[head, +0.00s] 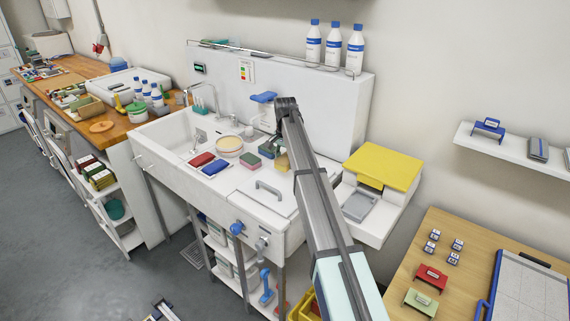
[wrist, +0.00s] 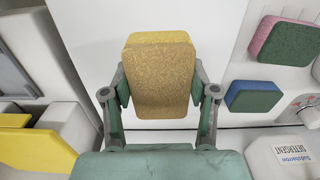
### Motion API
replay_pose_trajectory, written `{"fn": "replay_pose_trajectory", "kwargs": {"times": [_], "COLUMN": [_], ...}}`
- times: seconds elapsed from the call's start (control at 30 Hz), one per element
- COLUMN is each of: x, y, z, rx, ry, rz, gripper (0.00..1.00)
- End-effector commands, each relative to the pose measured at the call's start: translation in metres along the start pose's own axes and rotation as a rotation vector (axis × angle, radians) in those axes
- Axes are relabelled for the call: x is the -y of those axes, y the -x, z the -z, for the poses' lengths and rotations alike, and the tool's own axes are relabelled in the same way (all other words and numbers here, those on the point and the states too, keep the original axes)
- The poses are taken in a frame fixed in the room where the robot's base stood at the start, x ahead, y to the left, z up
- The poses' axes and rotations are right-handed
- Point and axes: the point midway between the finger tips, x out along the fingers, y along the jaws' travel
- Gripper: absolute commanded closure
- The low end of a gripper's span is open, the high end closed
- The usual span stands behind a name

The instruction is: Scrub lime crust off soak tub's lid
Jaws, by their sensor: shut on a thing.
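My gripper (head: 277,146) is at the back right of the sink unit, mostly hidden behind my own forearm in the head view. In the wrist view my gripper (wrist: 160,92) is shut on a sponge (wrist: 158,75) with a tan, rough face and a yellow layer behind it. The sponge shows as a small yellowish patch (head: 283,161) in the head view. The soak tub's lid (head: 254,198) is the white panel with a grey bar handle (head: 268,187) at the front right of the sink unit. I cannot make out lime crust on it.
A pink-and-green sponge (wrist: 287,40) and a blue-and-green sponge (wrist: 252,95) are close beside my gripper. A detergent container (wrist: 288,158) is near too. Red (head: 201,159) and blue (head: 215,169) pads lie left of the lid. A yellow-lidded box (head: 382,166) stands to the right.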

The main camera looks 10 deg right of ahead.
Motion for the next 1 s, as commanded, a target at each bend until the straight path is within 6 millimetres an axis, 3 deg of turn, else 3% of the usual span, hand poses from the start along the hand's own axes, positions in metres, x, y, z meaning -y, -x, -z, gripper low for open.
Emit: {"fn": "replay_pose_trajectory", "kwargs": {"times": [0.3, 1.0], "x": [-0.001, -0.001], "y": [0.027, 0.023], "z": [0.001, 0.001], "rx": [0.000, 0.000], "ry": [-0.001, -0.001], "rz": [0.000, 0.000], "gripper": [0.69, 0.69]}}
